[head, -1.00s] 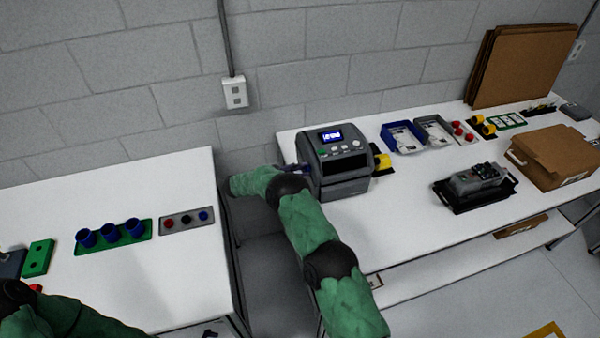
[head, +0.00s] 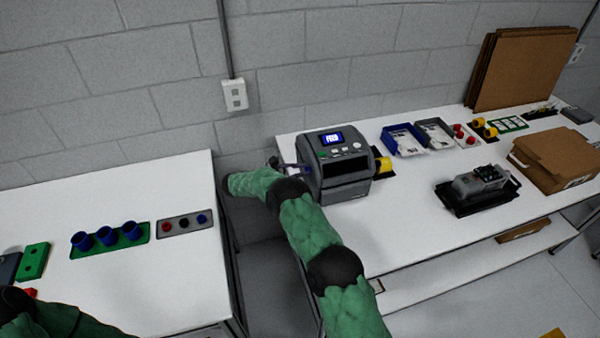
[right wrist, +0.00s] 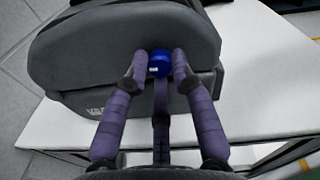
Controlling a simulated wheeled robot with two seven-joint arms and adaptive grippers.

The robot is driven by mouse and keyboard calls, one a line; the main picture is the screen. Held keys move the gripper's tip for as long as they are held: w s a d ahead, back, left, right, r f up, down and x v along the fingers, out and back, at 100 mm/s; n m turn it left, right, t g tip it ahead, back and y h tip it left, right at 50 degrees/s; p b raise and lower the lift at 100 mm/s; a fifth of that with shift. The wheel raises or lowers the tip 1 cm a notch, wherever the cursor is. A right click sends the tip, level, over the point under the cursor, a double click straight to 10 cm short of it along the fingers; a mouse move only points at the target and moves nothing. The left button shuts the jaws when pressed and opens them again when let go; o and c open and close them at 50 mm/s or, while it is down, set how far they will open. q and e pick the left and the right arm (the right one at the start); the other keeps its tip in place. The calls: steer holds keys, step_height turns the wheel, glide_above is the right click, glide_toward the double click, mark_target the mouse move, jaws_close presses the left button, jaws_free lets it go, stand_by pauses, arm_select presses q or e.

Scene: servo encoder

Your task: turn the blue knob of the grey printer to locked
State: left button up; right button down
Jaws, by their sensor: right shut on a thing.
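The grey printer (head: 342,165) stands on the left end of the right-hand white table, with a lit blue screen on its top. Its blue knob (right wrist: 160,62) sits on the printer's side in the right wrist view. My right gripper (right wrist: 161,66) is shut on the knob, one purple finger on each side of it. In the head view the right gripper (head: 296,168) is small at the printer's left side, and the knob there is mostly hidden. My left arm shows at the lower left; its gripper is out of the picture.
Blue and grey bins (head: 403,138), a dark device on a black tray (head: 507,190) and a cardboard box (head: 553,160) stand to the right. The left table (head: 110,190) holds a green holder with blue cups (head: 140,240). A gap separates the tables.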

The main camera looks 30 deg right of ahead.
steer(key=shift+n, duration=0.6)
steer(key=c, duration=1)
jaws_free()
steer(key=shift+c, duration=0.2)
steer(key=v, duration=0.7)
steer(key=shift+a, duration=0.3)
steer(key=shift+w, duration=0.15)
